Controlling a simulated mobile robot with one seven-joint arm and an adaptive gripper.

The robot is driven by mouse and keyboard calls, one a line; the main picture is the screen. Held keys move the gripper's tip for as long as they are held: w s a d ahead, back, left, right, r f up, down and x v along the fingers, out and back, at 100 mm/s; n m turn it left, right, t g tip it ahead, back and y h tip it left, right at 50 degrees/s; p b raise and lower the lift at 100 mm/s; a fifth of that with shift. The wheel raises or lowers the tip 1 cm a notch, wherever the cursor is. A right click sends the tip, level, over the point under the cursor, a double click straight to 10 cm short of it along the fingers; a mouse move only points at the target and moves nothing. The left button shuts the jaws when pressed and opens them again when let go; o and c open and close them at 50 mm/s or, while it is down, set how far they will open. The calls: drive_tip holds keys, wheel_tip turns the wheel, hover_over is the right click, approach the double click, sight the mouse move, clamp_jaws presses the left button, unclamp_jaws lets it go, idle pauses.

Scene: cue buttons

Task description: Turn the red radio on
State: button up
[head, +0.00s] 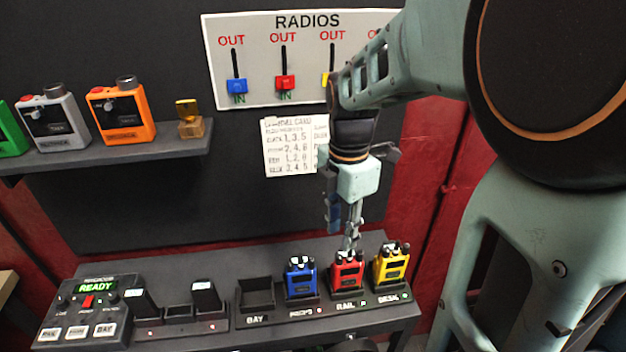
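The red radio (347,272) stands upright in a dock slot on the lower shelf, between a blue radio (300,278) and a yellow radio (391,265). The label in front of it reads RAIL. My gripper (350,244) points straight down, with its fingertips at the top of the red radio. They cover part of the knobs there. I cannot tell whether the fingertips touch a knob, or how far apart they are.
A console (88,308) with a green READY display sits at the shelf's left end. Empty dock slots include one labelled BAY (256,296). An upper shelf (130,149) holds orange, grey and green radios. A RADIOS panel (262,90) with sliders and a paper card (289,147) hang behind.

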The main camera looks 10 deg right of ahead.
sight(340, 256)
wheel_tip(340, 256, down, 7)
idle(0.3)
clamp_jaws()
